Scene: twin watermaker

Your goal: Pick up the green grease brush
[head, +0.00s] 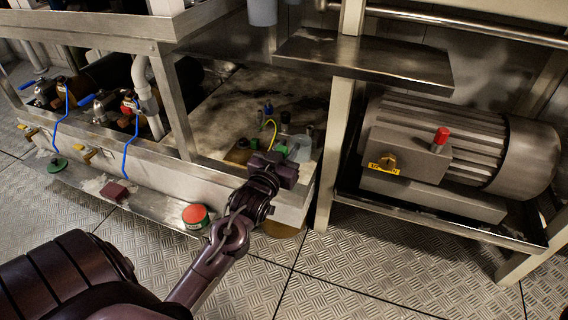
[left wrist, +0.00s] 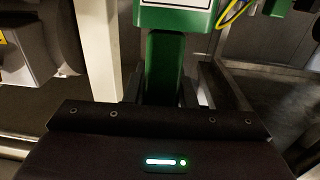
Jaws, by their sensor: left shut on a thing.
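My left gripper (head: 284,160) reaches over the near edge of the frame's low tray, at the right end. In the left wrist view, its fingers (left wrist: 162,90) are shut on the green grease brush (left wrist: 165,65), one on each side of the upright green handle. The brush has a wider green top part with a white patch. In the head view only small green parts of the brush (head: 281,148) show beyond the gripper, and the rest is hidden. I cannot tell whether it is clear of the tray. My right gripper is not in view.
A yellow cable (head: 271,129) loops just behind the gripper. A metal leg (head: 338,130) stands right of it, with a large motor (head: 455,145) beyond. A red-topped button (head: 195,214) and a dark red block (head: 114,191) sit on the front ledge. The floor (head: 340,270) in front is clear.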

